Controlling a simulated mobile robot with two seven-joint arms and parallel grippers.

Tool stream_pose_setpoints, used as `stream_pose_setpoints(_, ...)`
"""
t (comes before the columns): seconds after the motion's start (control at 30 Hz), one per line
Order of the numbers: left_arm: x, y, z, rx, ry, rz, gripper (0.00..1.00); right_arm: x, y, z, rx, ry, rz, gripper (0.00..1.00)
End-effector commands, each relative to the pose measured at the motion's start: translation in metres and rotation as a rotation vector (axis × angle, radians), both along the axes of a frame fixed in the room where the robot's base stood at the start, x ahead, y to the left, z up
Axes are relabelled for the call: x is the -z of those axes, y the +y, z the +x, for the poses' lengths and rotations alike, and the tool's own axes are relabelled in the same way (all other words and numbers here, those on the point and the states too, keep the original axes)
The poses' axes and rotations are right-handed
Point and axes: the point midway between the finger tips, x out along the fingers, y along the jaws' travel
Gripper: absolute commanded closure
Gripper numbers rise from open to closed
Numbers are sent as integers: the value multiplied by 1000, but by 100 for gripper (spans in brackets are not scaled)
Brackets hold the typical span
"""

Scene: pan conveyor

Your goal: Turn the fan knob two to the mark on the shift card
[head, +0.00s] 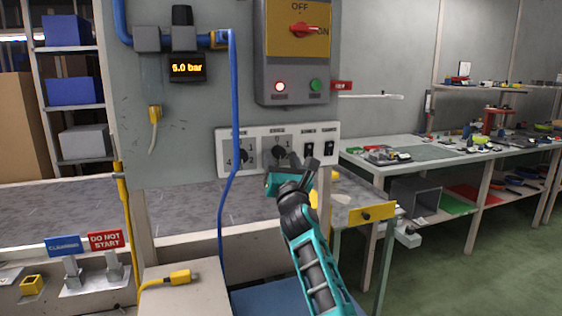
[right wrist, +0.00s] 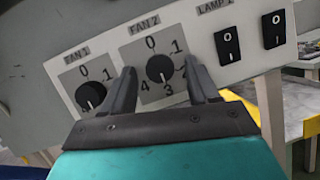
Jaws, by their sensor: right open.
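The fan two knob (right wrist: 160,68) is a round black knob on a grey dial plate with numbers around it, under the label FAN 2. It also shows in the head view (head: 278,152). A small light mark seems to show low on the knob; its exact setting is hard to read. My right gripper (right wrist: 159,72) is open, one dark finger on each side of the lower part of this dial; I cannot tell whether they touch the knob. It also shows in the head view (head: 302,165). I cannot make out a shift card. My left gripper is out of view.
The fan one knob (right wrist: 90,95) is just left of fan two. Lamp switches (right wrist: 228,44) are to the right. A blue hose (head: 234,110) hangs in front of the panel (head: 223,165). Above is a grey box with a red rotary switch (head: 303,30).

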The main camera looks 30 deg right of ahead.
Motion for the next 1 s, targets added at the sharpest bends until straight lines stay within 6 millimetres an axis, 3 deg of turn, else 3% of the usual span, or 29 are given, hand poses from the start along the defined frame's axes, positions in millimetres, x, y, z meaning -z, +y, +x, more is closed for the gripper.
stream_pose_setpoints(0.27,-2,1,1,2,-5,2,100,-1,-1,1,0,0,0,40)
stream_pose_setpoints(0.83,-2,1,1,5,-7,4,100,0,0,1,0,0,0,94)
stream_pose_setpoints(1.0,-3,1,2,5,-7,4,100,0,-1,1,0,2,-5,96)
